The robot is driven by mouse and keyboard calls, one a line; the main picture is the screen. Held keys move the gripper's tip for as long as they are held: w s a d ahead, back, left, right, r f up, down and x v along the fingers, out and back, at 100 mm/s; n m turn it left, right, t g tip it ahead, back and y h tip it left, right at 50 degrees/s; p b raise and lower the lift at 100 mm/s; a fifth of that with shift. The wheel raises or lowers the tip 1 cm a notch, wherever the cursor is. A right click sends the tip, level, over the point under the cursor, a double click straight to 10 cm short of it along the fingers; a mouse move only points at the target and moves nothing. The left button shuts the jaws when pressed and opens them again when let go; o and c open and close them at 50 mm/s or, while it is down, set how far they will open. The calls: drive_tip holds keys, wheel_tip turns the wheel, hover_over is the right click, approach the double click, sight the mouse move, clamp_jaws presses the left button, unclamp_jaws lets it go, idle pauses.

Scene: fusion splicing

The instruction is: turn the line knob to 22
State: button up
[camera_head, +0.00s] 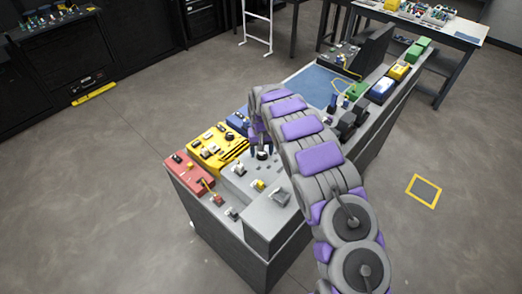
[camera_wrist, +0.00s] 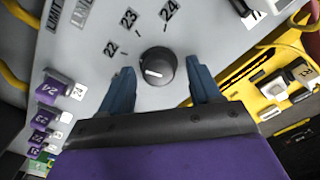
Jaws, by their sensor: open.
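The line knob (camera_wrist: 156,67) is a round dark knob with a white pointer line on a light grey panel (camera_wrist: 82,55). The labels 22 (camera_wrist: 110,49), 23 (camera_wrist: 129,18) and 24 (camera_wrist: 169,11) are printed beyond it. My gripper (camera_wrist: 160,88) is open, with one blue finger on each side of the knob and gaps between. In the head view, my gripper (camera_head: 257,140) is over the grey panel, partly hidden by my arm.
A yellow unit (camera_head: 217,147) and a red unit (camera_head: 189,172) with switches stand left of the grey panel. In the wrist view, purple connectors (camera_wrist: 47,92) lie at left and yellow cables run near the edges. A blue mat (camera_head: 313,86) lies farther back on the bench.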

wheel_tip(320, 180, up, 17)
drive_tip(key=p, duration=0.2)
drive_tip(key=shift+r, duration=0.15)
drive_tip(key=shift+a, duration=0.1)
idle(0.4)
drive_tip(key=s+d+r+m+h, duration=0.1)
drive_tip(key=s+d+r, duration=0.5)
drive_tip(key=s+d, duration=0.25)
drive_tip(key=s+d+r+m, duration=0.1)
drive_tip(key=s+d+r, duration=0.55)
drive_tip(key=s, duration=0.35)
drive_tip(key=s+d+f+g, duration=0.1)
drive_tip(key=s+d+f, duration=0.1)
drive_tip(key=s, duration=1.3)
drive_tip(key=s+d+f+y+b, duration=0.1)
drive_tip(key=s+d+f, duration=0.1)
drive_tip(key=s, duration=1.4)
drive_tip(key=shift+s+d+g, duration=0.2)
drive_tip(key=shift+s+g, duration=0.05)
drive_tip(key=shift+g, duration=0.15)
